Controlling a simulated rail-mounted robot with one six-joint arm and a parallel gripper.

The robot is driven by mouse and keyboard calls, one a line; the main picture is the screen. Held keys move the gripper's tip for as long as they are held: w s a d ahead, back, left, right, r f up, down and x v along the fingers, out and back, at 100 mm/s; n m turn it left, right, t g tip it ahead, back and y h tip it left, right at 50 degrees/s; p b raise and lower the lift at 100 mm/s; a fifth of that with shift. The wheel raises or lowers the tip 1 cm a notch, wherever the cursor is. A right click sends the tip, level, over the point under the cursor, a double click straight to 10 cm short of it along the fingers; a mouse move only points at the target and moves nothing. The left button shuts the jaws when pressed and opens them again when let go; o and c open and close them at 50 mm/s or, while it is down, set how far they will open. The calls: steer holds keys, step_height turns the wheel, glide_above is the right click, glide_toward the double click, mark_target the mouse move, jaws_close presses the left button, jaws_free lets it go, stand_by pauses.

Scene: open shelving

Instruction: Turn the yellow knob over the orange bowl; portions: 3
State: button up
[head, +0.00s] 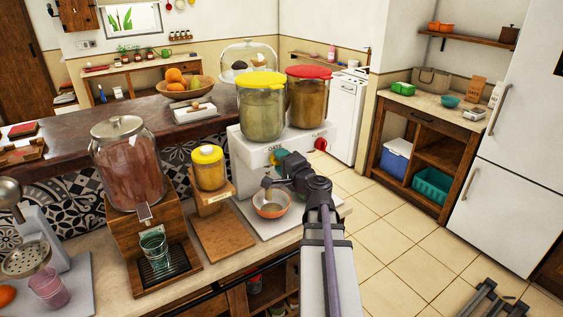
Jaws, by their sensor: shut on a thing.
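The white dispenser (252,153) carries a yellow-lidded jar (261,112) and a red-lidded jar (308,100). The orange bowl (259,203) stands on its light base under the left outlet. My gripper (278,160) is at the dispenser's front below the yellow-lidded jar, above the bowl. It is shut on the yellow knob, which is mostly hidden by the gripper; its turn angle cannot be told. A teal part shows at the jaws. My dark wrist partly covers the area right of the bowl. The bowl's contents are too small to tell.
A red knob (320,143) is close to the right of my gripper. A small yellow-lidded jar (208,168) on a wooden stand is to the left. Further left stands a large drink dispenser (128,168) with a glass (153,246) below.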

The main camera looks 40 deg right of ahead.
steer(key=shift+m, duration=0.4)
steer(key=o, duration=0.9)
